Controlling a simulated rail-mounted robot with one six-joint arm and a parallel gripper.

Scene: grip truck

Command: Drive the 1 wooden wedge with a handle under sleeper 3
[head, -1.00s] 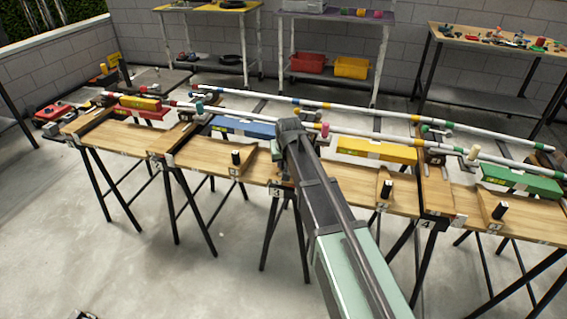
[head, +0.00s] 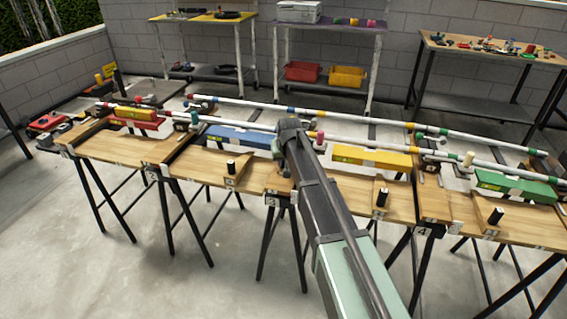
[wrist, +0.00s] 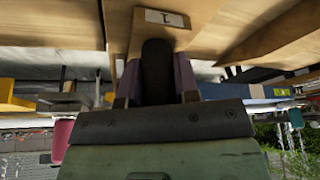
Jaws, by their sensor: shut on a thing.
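My gripper (wrist: 158,76) is shut on the black handle (wrist: 157,66) of a wooden wedge (wrist: 143,38) labelled 1. In the wrist view the two fingers press the handle from both sides, and wooden boards lie close around the wedge. In the head view my arm hides the gripper and this wedge. The spot marked 3 (head: 271,200) is on the front edge of the wooden table, just left of my arm. Sleeper 3 itself is largely hidden behind my arm, and I cannot tell whether the wedge touches it.
Other black-handled wedges stand on the table: one to the left (head: 232,168) and two to the right (head: 381,198), (head: 495,218). Blue (head: 240,138), yellow (head: 372,158) and green (head: 516,186) blocks lie behind. Striped rails (head: 340,113) run across the back.

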